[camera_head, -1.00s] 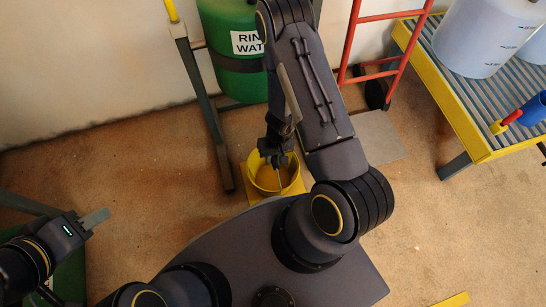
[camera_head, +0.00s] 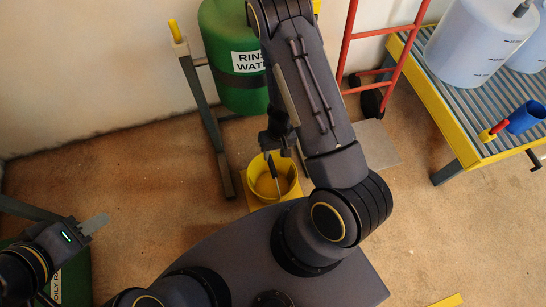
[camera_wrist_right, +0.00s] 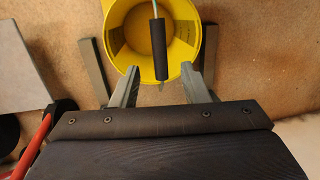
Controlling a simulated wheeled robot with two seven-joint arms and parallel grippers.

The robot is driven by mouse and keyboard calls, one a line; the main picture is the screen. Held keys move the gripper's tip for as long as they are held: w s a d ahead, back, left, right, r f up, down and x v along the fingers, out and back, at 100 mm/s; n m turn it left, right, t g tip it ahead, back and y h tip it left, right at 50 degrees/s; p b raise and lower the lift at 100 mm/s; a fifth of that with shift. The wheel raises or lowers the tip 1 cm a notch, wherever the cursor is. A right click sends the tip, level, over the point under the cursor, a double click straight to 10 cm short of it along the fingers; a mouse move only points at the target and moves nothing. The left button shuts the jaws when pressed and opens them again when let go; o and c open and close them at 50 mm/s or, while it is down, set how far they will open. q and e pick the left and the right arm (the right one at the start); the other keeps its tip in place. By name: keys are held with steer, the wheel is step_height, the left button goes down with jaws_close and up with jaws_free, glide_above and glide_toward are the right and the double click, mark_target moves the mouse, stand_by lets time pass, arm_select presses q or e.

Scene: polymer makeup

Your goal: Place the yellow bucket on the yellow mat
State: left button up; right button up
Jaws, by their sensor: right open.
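The yellow bucket (camera_head: 290,179) stands upright over the yellow mat (camera_head: 257,203), whose edges show around its base. It appears to rest on the mat. Its handle, with a black grip (camera_head: 272,165), sticks up. In the right wrist view the bucket (camera_wrist_right: 190,50) is at the top, with the black grip (camera_wrist_right: 158,50) reaching down between the fingers without being clamped. My right gripper (camera_wrist_right: 168,80) is open; in the head view its arm partly hides it above the bucket. My left gripper (camera_head: 94,224) is at the far left, away from the bucket, its finger opening unclear.
A green rinse-water barrel (camera_head: 232,75) and a metal stand post (camera_head: 205,115) are behind the bucket. A red hand truck (camera_head: 350,40) stands to the right. A yellow-edged slatted table (camera_head: 437,108) holds large containers and a blue cup (camera_head: 526,117).

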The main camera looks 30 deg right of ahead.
steer(key=a+r+t+y, duration=0.2)
steer(key=r, duration=1.2)
steer(key=a+r+t+y, duration=0.2)
steer(key=r, duration=1.1)
steer(key=s+d+r+t+h, duration=0.1)
steer(key=s+r+t+h, duration=0.1)
steer(key=s+r, duration=0.8)
steer(key=shift+s+d+r+n+p, duration=0.25)
steer(key=shift+s+d+n+p, duration=0.15)
steer(key=shift+s, duration=0.75)
step_height(320, 180, up, 28)
steer(key=p, duration=2.8)
steer(key=shift+r, duration=0.25)
